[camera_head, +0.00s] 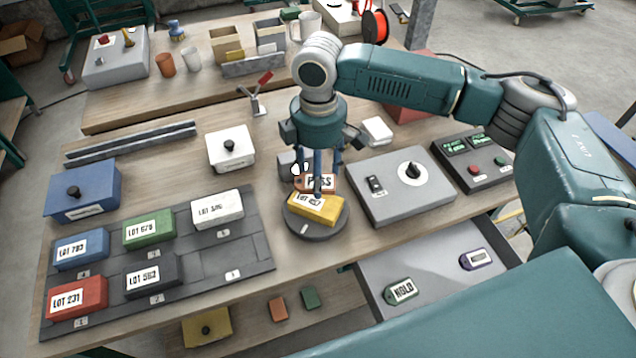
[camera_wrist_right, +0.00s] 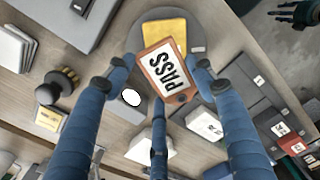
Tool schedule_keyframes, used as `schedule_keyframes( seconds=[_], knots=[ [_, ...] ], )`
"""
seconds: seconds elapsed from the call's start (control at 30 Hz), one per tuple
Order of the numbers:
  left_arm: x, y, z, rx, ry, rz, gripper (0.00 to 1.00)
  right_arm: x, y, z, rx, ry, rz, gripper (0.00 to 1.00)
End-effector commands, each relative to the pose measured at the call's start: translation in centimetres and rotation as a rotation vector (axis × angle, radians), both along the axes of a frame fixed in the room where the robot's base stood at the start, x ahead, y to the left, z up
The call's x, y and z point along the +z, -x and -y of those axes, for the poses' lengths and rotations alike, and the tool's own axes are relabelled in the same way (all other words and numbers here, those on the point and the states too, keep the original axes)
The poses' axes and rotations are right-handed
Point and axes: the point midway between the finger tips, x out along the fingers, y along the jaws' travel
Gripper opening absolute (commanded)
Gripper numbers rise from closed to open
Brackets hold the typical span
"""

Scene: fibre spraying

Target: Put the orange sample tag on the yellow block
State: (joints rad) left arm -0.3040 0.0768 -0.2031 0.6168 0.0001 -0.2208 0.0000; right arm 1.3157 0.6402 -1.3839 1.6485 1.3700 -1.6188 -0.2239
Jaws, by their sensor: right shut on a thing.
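The orange sample tag (camera_head: 331,187), with a white PASS label, is held by my right gripper (camera_head: 319,174); it also shows in the right wrist view (camera_wrist_right: 183,98). The blue fingers are shut on it. The yellow block (camera_head: 327,216), labelled LOT, lies on a round grey plate (camera_head: 303,230). The tag is at the block's far edge in the head view and overlaps it in the wrist view (camera_wrist_right: 165,36). I cannot tell whether they touch. My left gripper (camera_wrist_right: 296,13) shows small at the wrist view's top right, fingers spread.
A dark rack (camera_head: 255,255) with several coloured lot blocks stands left of the plate. A grey switch box (camera_head: 430,197) stands close on its right. A white knobbed box (camera_head: 231,162) is behind the rack. An open drawer (camera_head: 432,268) holds a green tag and a purple tag.

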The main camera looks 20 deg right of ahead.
Motion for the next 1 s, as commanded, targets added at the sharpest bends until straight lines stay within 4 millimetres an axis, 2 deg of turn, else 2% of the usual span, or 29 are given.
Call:
schedule_keyframes(
  seconds=[0.17,0.47,0.87,0.9,0.97,1.0],
  knots=[
    [0.5,-0.5,-1.0,0.004,-0.01,0.007,0.4,-1.5,0.0,0.0,-0.001,0.001,0.0,0.37],
    [1.4,-0.8,-0.7,0.004,-0.008,0.011,0.4,-5.4,0.0,0.0,-0.002,0.001,-0.001,0.37],
    [1.5,-0.7,0.1,0.001,0.001,0.011,0.4,-6.0,0.0,0.0,-0.002,0.0,0.0,0.37],
    [1.4,-0.7,0.1,0.0,0.001,0.01,0.4,-5.9,-0.1,0.0,-0.001,-0.001,0.001,0.62],
    [1.4,-0.7,0.1,0.0,0.001,0.01,0.4,-5.9,-0.1,0.0,-0.001,-0.001,0.001,0.73],
    [1.4,-0.7,0.1,0.0,0.001,0.01,0.4,-5.9,-0.1,0.0,-0.001,0.0,0.001,0.73]
  ],
)
